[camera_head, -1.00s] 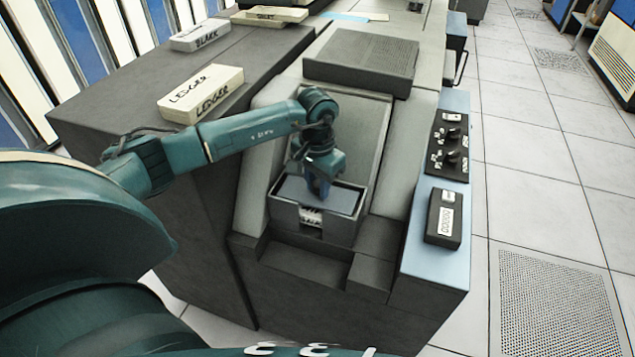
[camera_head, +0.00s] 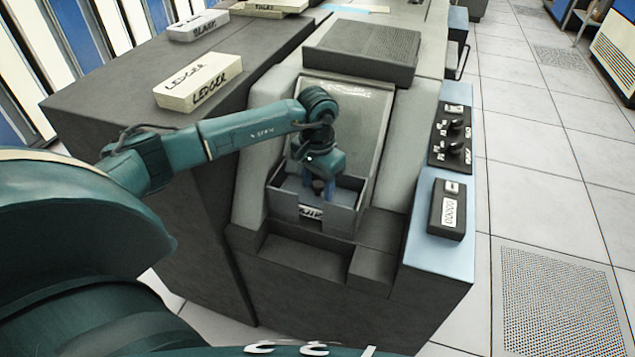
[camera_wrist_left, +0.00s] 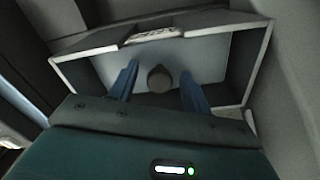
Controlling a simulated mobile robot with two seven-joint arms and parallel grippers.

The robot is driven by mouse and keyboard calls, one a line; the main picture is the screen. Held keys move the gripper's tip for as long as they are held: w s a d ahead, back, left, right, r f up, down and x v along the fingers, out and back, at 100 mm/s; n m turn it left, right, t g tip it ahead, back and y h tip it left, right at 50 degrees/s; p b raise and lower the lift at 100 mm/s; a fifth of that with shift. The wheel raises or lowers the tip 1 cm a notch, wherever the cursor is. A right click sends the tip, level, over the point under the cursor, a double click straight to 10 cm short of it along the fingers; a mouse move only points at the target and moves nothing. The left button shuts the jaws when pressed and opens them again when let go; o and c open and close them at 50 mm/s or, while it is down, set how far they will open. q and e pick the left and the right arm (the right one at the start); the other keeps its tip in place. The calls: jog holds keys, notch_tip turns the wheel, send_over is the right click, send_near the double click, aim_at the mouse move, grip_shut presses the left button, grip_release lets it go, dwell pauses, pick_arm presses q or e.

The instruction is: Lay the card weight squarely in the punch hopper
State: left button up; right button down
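The card weight (camera_head: 292,187), a flat grey-blue plate, lies down inside the punch hopper (camera_head: 284,206), below its rim. In the left wrist view the weight (camera_wrist_left: 205,58) shows a round dark knob (camera_wrist_left: 160,78) on top. Its edges look roughly in line with the hopper walls (camera_wrist_left: 252,65); the near edge is hidden. My left gripper (camera_head: 314,194) reaches down into the hopper from above. Its two blue fingers (camera_wrist_left: 160,72) stand apart on either side of the knob, with a gap on both sides. My right gripper is not in view.
Ledger boxes (camera_head: 198,82) sit on the dark cabinet top at left. A ribbed grey cover (camera_head: 361,52) is behind the hopper. A knob panel (camera_head: 452,137) and a counter box (camera_head: 447,209) are at right. The dark recess in front of the hopper (camera_head: 305,255) is empty.

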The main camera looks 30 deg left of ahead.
aim_at(317, 184)
pick_arm(q)
jog(key=shift+o, duration=0.2)
notch_tip(317, 184, up, 13)
dwell(0.6)
